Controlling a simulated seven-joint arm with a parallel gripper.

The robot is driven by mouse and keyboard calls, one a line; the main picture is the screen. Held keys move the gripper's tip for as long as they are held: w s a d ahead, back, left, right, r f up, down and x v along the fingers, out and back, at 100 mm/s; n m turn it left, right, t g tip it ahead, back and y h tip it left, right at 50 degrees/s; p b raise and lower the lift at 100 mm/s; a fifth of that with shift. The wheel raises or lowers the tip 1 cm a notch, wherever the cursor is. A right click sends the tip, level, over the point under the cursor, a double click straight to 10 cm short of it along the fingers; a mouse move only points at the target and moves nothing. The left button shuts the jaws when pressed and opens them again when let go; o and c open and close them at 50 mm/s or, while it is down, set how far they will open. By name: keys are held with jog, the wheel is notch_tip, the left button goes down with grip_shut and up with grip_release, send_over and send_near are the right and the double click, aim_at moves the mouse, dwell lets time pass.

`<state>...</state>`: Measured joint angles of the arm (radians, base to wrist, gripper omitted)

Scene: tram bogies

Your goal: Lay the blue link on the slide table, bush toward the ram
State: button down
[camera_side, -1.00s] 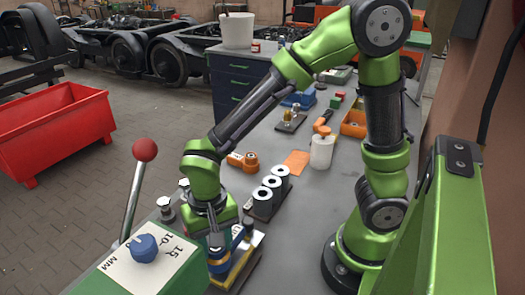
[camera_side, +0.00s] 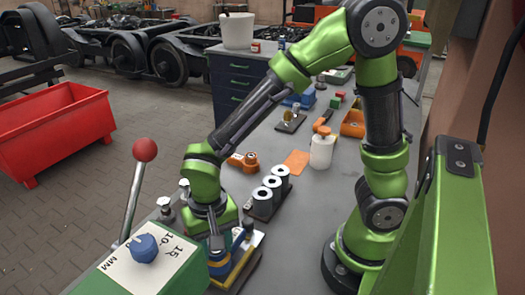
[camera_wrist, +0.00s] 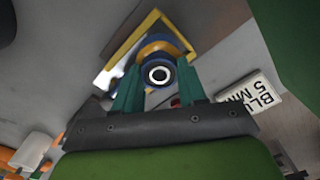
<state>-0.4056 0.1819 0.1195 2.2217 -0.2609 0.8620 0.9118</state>
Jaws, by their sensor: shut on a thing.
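My gripper (camera_side: 217,243) points down behind the green press box at the front of the bench. In the wrist view its two teal fingers (camera_wrist: 160,88) are shut on the blue link (camera_wrist: 160,63), at a round end with a pale ring and dark centre, which looks like the bush. In the side view the blue link (camera_side: 219,264) shows only in part, below my gripper. A yellow-edged plate (camera_wrist: 118,50), perhaps the slide table, lies under the link; its yellow edge also shows in the side view (camera_side: 240,266). I cannot tell whether the link touches it. The ram is not clearly visible.
The green box (camera_side: 150,268) with a blue knob and a red-balled lever (camera_side: 145,150) stand close left of my gripper. A dark block with several pale bushes (camera_side: 272,186) and an orange part (camera_side: 243,161) lie behind. A white label (camera_wrist: 254,95) is nearby.

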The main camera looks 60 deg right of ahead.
jog(key=shift+f, duration=0.8)
jog(key=c, duration=0.5)
grip_release()
jog(key=shift+c, duration=0.2)
notch_tip(320, 180, up, 17)
jog(key=shift+f, duration=0.1)
jog(key=s+d+r+n+t+y, duration=0.1)
jog(key=s+d+n+t+y, duration=0.1)
jog(key=d+t, duration=0.5)
jog(key=s+d, duration=0.1)
jog(key=d, duration=0.4)
jog(key=shift+s+r+n, duration=0.3)
jog(key=shift+r+n, duration=0.05)
jog(key=shift+n, duration=0.05)
